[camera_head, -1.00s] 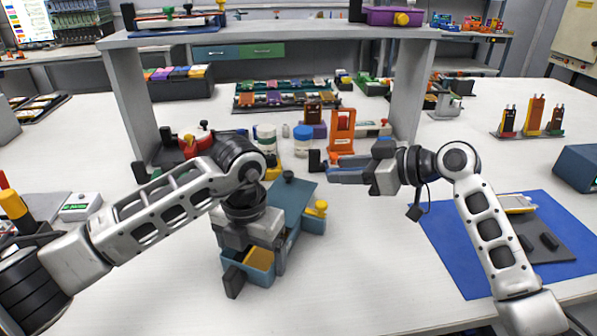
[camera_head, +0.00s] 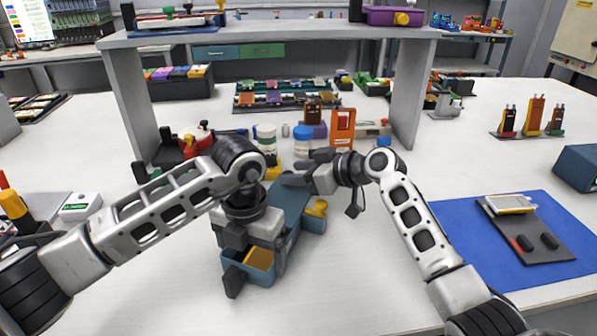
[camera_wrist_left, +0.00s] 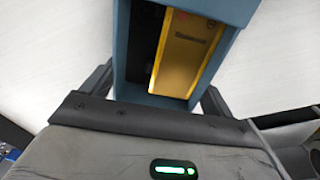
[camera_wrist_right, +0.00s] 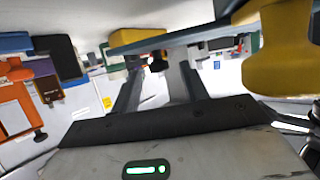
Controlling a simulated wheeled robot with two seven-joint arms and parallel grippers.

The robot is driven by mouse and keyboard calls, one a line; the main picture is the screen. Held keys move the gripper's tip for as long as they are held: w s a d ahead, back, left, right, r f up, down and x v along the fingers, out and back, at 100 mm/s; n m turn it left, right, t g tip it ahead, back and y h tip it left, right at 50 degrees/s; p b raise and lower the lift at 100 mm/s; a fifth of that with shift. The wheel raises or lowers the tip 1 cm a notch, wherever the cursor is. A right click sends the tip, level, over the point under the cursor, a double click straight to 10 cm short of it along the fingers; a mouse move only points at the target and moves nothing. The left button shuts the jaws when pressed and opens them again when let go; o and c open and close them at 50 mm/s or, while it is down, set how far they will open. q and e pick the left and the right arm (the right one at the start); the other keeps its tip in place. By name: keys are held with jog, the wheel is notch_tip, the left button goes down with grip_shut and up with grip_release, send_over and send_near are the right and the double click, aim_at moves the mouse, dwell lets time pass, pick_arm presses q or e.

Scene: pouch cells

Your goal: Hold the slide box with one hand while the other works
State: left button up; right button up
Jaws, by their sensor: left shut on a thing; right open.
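The slide box is a teal box (camera_head: 291,203) on the bench in front of me. Its near end is open and shows a yellow piece (camera_head: 259,258) inside, seen closely in the left wrist view (camera_wrist_left: 190,50). A yellow knob (camera_head: 317,208) sticks out on its right side and looms large in the right wrist view (camera_wrist_right: 280,50). My left gripper (camera_head: 252,272) is shut across the near end of the box, one finger on each side. My right gripper (camera_head: 291,178) is open at the box's far end, where it hides the black knob. Contact there cannot be told.
White and blue jars (camera_head: 303,139) and an orange stand (camera_head: 342,130) stand just behind the box. A grey shelf frame (camera_head: 405,95) rises on both sides. A blue mat (camera_head: 480,245) with a dark tray lies right. The bench front is clear.

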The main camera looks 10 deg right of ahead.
aim_at(286, 206)
grip_shut()
jog(key=shift+s+a, duration=0.55)
jog(key=shift+s, duration=0.5)
jog(key=shift+s+a, duration=0.6)
jog(key=shift+s, duration=0.45)
jog(key=shift+s+a, duration=0.55)
jog(key=shift+s, duration=0.5)
grip_release()
jog(key=v, duration=1.2)
